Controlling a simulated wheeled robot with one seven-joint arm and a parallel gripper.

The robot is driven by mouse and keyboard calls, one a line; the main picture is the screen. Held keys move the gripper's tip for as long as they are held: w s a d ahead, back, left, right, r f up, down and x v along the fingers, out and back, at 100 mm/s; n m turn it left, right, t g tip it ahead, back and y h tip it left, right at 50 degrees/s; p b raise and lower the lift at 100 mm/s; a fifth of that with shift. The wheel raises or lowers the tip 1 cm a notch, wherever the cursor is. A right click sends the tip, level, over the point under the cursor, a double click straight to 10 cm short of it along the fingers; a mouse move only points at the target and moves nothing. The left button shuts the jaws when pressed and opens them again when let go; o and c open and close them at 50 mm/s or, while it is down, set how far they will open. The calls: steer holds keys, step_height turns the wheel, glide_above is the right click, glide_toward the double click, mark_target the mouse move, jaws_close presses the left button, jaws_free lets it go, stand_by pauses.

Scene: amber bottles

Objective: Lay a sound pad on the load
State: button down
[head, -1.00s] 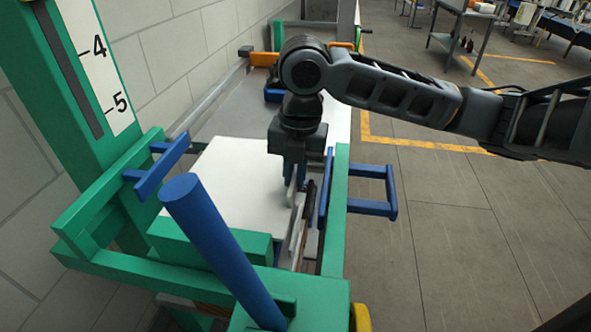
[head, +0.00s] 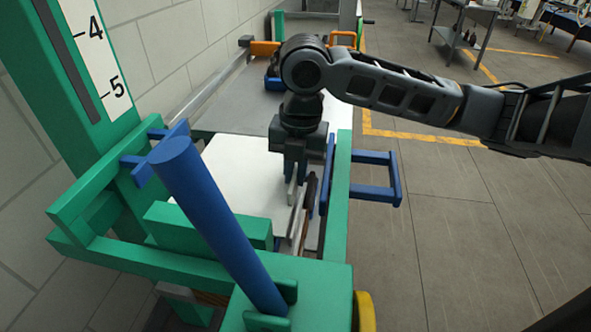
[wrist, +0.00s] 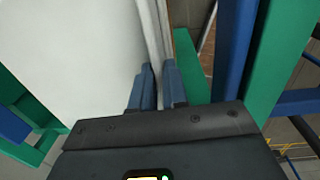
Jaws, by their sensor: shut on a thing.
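A flat white pad (head: 238,170) lies level within the green press-like frame in the head view. It also fills the upper left of the wrist view (wrist: 70,50). My gripper (head: 294,182) points down at the pad's right side. In the wrist view its two blue fingers (wrist: 159,82) are closed on a thin pale upright strip (wrist: 154,28) along the pad's right edge. I cannot tell whether this strip belongs to the pad. The load is not clearly seen; the pad and frame hide what lies below.
A green rail (head: 340,190) with a blue side handle (head: 375,178) runs close right of my gripper. A slanted blue post (head: 218,225) and green block (head: 208,230) stand in front. A grey surface (head: 235,112) lies behind, with orange handles (head: 342,39). Open floor is right.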

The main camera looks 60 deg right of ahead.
steer(key=shift+f+b, duration=0.7)
steer(key=shift+f, duration=0.15)
steer(key=c, duration=1.1)
jaws_free()
steer(key=shift+o, duration=0.2)
steer(key=shift+r, duration=0.1)
steer(key=r, duration=0.7)
steer(key=shift+s+d+r, duration=0.1)
steer(key=shift+s+r, duration=0.1)
steer(key=shift+r, duration=0.1)
